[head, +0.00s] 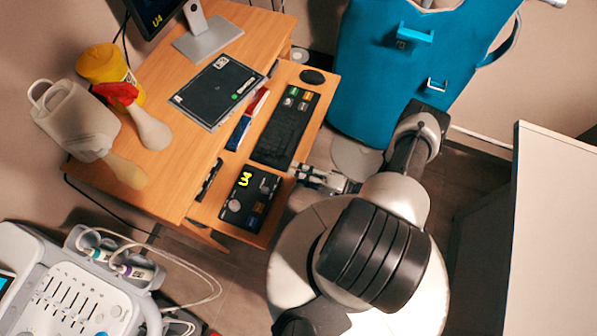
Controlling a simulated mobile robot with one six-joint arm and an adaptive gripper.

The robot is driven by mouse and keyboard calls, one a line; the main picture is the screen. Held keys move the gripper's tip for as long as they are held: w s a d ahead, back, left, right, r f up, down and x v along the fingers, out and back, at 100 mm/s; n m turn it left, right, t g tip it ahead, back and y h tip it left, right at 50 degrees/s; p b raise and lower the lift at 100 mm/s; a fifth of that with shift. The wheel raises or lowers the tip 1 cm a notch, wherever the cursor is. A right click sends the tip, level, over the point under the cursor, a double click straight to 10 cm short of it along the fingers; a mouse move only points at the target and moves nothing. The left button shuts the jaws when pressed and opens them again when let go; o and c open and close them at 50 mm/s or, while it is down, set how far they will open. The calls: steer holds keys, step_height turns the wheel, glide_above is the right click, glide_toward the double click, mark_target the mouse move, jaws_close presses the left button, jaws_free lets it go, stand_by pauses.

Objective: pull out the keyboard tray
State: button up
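The wooden keyboard tray (288,76) shows extended beyond the edge of the wooden desk (165,165). On it lie a black keyboard (285,130), a dark mouse (312,76) and a black panel marked U4 (248,197). My gripper (296,171) is at the tray's front edge, beside the near end of the keyboard. Its fingertips are small in the head view. I cannot tell whether they touch or grip the tray's edge, or how far apart they are.
A blue bin-like container (375,75) stands beyond my arm. A white cabinet (555,230) is at the right. A medical console (75,290) with cables is at lower left.

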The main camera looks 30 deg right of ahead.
steer(key=shift+o, duration=0.7)
steer(key=v, duration=1.2)
